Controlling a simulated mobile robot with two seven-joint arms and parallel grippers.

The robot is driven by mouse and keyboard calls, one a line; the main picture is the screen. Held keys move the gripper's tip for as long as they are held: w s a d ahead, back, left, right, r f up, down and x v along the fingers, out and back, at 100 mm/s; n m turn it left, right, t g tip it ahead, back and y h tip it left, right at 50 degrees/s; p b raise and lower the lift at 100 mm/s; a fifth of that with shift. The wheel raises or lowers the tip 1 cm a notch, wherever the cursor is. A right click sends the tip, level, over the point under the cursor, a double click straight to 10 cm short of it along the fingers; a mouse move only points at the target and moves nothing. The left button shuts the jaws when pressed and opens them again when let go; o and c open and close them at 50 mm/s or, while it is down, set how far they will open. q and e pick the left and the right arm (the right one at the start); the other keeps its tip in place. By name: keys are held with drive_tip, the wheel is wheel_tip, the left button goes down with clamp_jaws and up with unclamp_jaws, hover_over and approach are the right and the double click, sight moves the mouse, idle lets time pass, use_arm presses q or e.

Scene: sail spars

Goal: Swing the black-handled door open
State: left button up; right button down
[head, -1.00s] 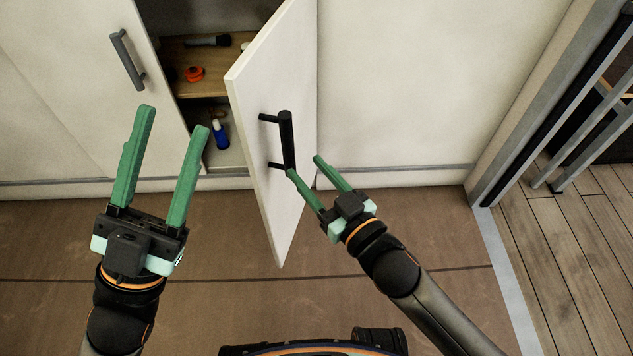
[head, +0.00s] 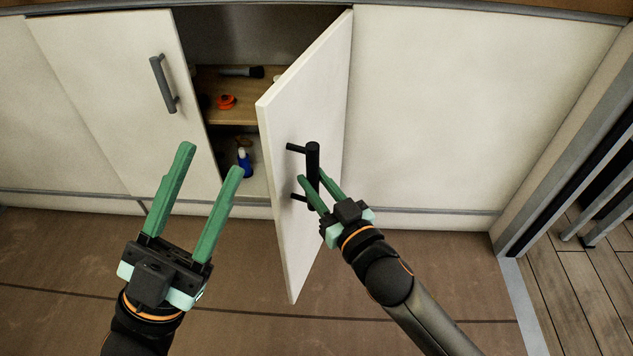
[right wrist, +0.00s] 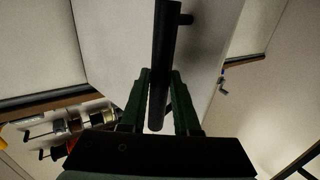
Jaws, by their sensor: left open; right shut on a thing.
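The white door (head: 315,100) with the black handle (head: 312,165) stands partly open, swung out from the cabinet. My right gripper (head: 315,187) is shut on the lower part of the black handle. In the right wrist view the handle (right wrist: 163,60) runs between the two green fingers (right wrist: 161,100). My left gripper (head: 210,160) is open and empty, with its fingers pointing toward the cabinet, left of the door and apart from it.
A closed white door with a grey handle (head: 163,84) is at the left. In the opening, a wooden shelf (head: 230,113) holds an orange item (head: 226,102) and a dark brush-like item (head: 242,72). A blue bottle (head: 244,161) stands below. The brown floor (head: 420,265) is clear at right.

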drive_tip(key=d+p, duration=0.3)
drive_tip(key=d, duration=0.5)
drive_tip(key=shift+s, duration=0.15)
drive_tip(key=c, duration=0.6)
unclamp_jaws()
drive_tip(key=shift+o, duration=0.2)
